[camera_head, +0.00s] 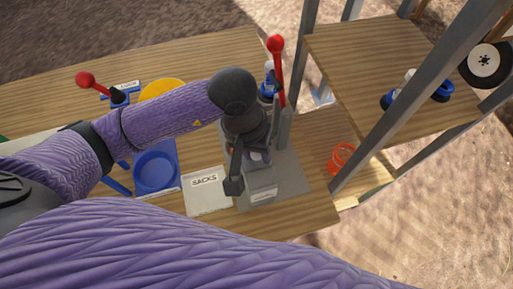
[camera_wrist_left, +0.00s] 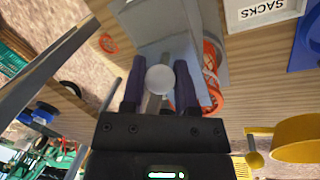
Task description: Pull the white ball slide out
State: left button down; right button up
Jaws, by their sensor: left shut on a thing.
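The white ball (camera_wrist_left: 160,79) of the slide sits between the two dark fingers of my left gripper in the left wrist view. A pale metal rod shows below the ball in that view. In the head view my left gripper (camera_head: 251,163) points down over the grey fixture (camera_head: 262,188) and is shut on the ball. The gripper hides most of the ball and slide there. My right gripper is not in view.
A red-knobbed lever (camera_head: 277,70) stands close behind the gripper; another red knob (camera_head: 86,79) is at left. The SACKS box (camera_head: 208,199) and blue round holder (camera_head: 155,170) lie left of the fixture. A wooden shelf with metal posts (camera_head: 397,107) stands right.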

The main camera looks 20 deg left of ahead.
pick_arm(q)
jog(key=shift+s+d, duration=0.75)
jog(key=shift+s, duration=0.3)
jog(key=shift+s+d, duration=0.7)
jog(key=shift+s, duration=0.35)
jog(key=shift+c, duration=1.4)
grip_release()
notch_tip(320, 180, up, 6)
jog(key=p, duration=0.4)
